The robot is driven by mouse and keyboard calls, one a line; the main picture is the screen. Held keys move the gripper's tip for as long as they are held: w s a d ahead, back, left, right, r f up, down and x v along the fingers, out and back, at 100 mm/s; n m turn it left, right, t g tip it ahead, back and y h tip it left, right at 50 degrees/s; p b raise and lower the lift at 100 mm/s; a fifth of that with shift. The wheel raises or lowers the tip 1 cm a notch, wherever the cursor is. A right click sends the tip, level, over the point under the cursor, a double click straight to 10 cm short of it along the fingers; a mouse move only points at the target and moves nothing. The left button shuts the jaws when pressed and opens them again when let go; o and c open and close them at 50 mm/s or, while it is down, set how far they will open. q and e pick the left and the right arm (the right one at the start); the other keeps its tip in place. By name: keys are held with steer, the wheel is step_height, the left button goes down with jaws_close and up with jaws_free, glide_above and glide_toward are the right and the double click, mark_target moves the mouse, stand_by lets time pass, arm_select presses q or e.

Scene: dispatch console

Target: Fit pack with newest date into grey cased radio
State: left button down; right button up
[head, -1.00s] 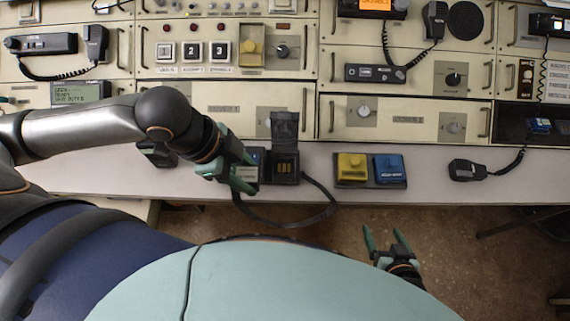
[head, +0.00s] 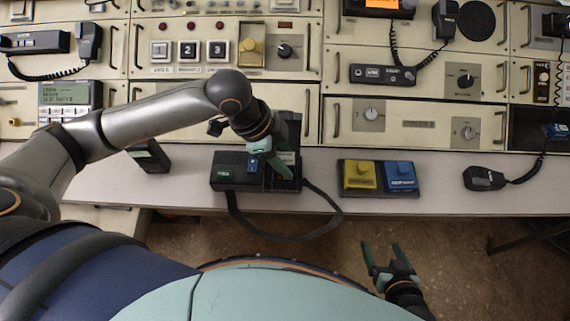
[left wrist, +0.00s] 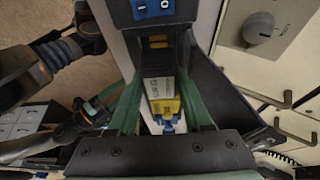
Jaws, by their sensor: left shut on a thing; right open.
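The dark grey cased radio (head: 236,182) lies on the desk with a strap looping off its front edge. It has a blue switch and a small green light. Its lid (head: 288,126) stands open behind the bay at its right end. My left gripper (head: 281,167) is over that bay, shut on a dark pack with a pale label. In the left wrist view the pack (left wrist: 158,87) sits between the fingers, in line with the bay; its date is unreadable and I cannot tell how deep it sits. My right gripper (head: 384,248) is open and empty in front of the desk.
A yellow block (head: 360,176) and a blue block (head: 400,177) sit on a dark base right of the radio. A dark device (head: 150,156) stands to its left, a hand microphone (head: 485,178) far right. Rack panels rise behind. Desk between is clear.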

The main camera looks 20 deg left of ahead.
arm_select(q)
step_height(320, 180, down, 3)
steer(key=shift+r, duration=0.15)
steer(key=shift+f, duration=0.25)
steer(key=shift+s, duration=0.1)
